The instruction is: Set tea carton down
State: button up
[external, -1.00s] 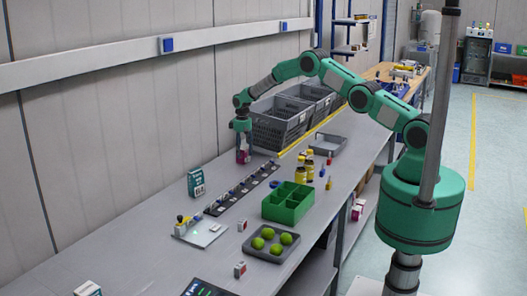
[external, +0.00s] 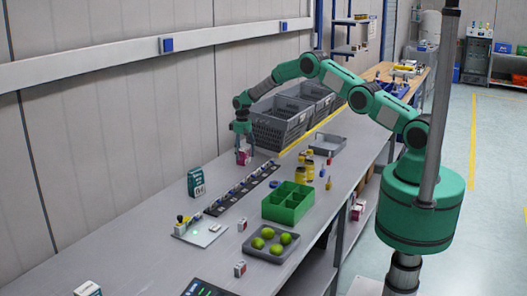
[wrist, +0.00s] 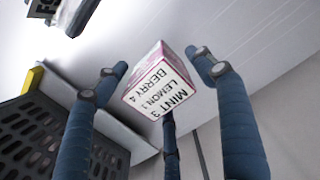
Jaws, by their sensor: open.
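The tea carton (external: 244,158) is a small pink and white box standing on the grey bench beside the near dark grey crate. In the wrist view the tea carton (wrist: 160,82) shows a white face printed with MINT 3, LEMON 1 and BERRY 4. My gripper (external: 242,148) is directly over it, pointing down. In the wrist view my gripper (wrist: 157,62) is open, with blue fingers spread around the carton and gaps visible at its left and right sides. The carton's underside is hidden.
The dark grey crate (external: 270,132) stands close to my gripper. A black slotted strip (external: 240,190), a teal box (external: 196,183), a green divided bin (external: 287,203), yellow bottles (external: 303,168) and a tray of green fruit (external: 271,256) are nearer on the bench.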

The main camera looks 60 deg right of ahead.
jog(key=shift+r, duration=0.1)
notch_tip(320, 180, up, 12)
dwell(0.7)
jog(key=shift+r, duration=0.1)
dwell(0.4)
